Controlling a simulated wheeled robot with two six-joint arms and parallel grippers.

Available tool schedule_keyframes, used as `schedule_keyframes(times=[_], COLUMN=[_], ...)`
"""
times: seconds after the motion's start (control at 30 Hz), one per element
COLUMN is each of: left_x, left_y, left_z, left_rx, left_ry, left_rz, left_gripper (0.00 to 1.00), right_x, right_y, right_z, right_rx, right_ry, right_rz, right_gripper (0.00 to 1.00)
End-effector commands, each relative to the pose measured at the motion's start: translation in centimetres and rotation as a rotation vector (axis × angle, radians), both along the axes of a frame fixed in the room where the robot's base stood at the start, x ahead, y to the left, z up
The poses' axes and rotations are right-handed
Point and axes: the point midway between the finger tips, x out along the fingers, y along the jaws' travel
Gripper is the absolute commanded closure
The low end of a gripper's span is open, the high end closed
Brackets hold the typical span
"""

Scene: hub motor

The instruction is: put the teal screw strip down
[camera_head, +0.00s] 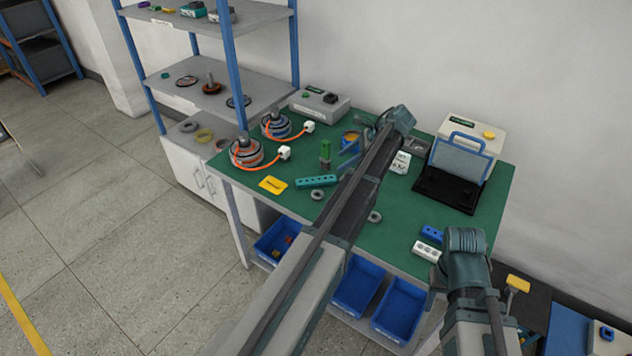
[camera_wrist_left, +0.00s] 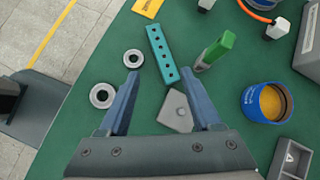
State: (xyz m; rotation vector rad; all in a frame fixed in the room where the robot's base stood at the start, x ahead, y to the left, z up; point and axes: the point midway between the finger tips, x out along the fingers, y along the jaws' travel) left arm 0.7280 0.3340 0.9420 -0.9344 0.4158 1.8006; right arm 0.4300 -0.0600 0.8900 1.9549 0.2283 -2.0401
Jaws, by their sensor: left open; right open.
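The teal screw strip (camera_head: 317,181) lies flat on the green mat; it also shows in the left wrist view (camera_wrist_left: 160,50) with a row of dark holes. My left gripper (camera_wrist_left: 160,73) is open, its two blue fingers apart. In the wrist view the strip's near end shows between the fingertips, and neither finger appears to hold it. In the head view the left arm reaches over the table, and blue finger parts show right of the strip. My right arm (camera_head: 465,265) is at the table's front right; its fingers are hidden.
A green-handled tool (camera_wrist_left: 214,50) stands right of the strip. Two metal rings (camera_wrist_left: 103,95) and a grey plate (camera_wrist_left: 175,112) lie close by. A yellow card (camera_head: 273,184) is at the strip's left. A blue round container (camera_wrist_left: 266,102) and wired motors (camera_head: 246,152) stand further off.

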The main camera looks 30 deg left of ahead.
Motion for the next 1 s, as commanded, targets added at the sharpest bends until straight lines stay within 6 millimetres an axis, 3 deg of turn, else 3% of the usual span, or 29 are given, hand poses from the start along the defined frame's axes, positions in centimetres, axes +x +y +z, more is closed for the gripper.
schedule_keyframes(times=[0.27,0.6,1.0], left_x=[-0.4,-1.4,-1.6], left_y=[1.0,4.5,5.6], left_z=[-1.7,-6.3,-7.2], left_rx=[-0.001,-0.002,-0.002], left_ry=[-0.003,-0.004,-0.003], left_rz=[0.002,0.003,0.002], left_gripper=[0.35,0.35,0.35], right_x=[0.0,0.0,0.0], right_y=[0.0,0.0,0.0], right_z=[-1.7,-6.2,-7.2], right_rx=[0.000,0.000,0.000], right_ry=[0.000,0.000,0.000], right_rz=[0.000,0.000,0.000], right_gripper=[0.50,0.50,0.50])
